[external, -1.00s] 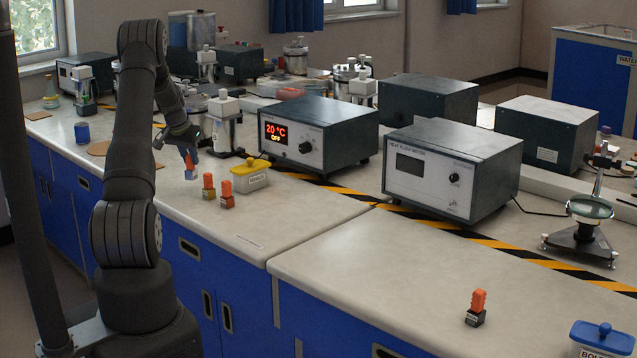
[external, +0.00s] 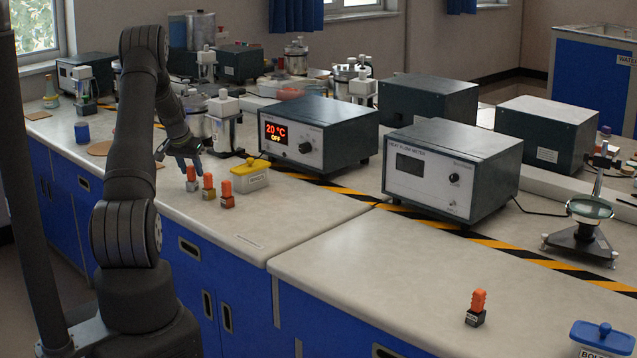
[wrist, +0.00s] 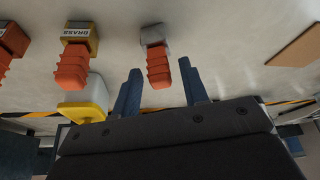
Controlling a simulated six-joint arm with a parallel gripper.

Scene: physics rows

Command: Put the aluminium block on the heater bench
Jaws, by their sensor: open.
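The aluminium block, a grey block (external: 192,186) with a ribbed orange handle, stands upright at the left end of a short row on the left bench. In the wrist view the grey block (wrist: 155,36) shows with its handle pointing towards the gap between my fingers. My gripper (wrist: 161,78) is open, with one blue finger on each side of the handle's line and gaps visible. In the external view my gripper (external: 189,160) is just above and behind the block. The heater is probably the box with the "20 °C OFF" display (external: 318,135).
A brass block (external: 209,188) and a reddish block (external: 227,194) stand close to the right. A yellow-lidded tub (external: 249,178) is beyond them. A heat flow meter (external: 450,170) and another handled block (external: 476,308) are farther right. Bare bench lies in front.

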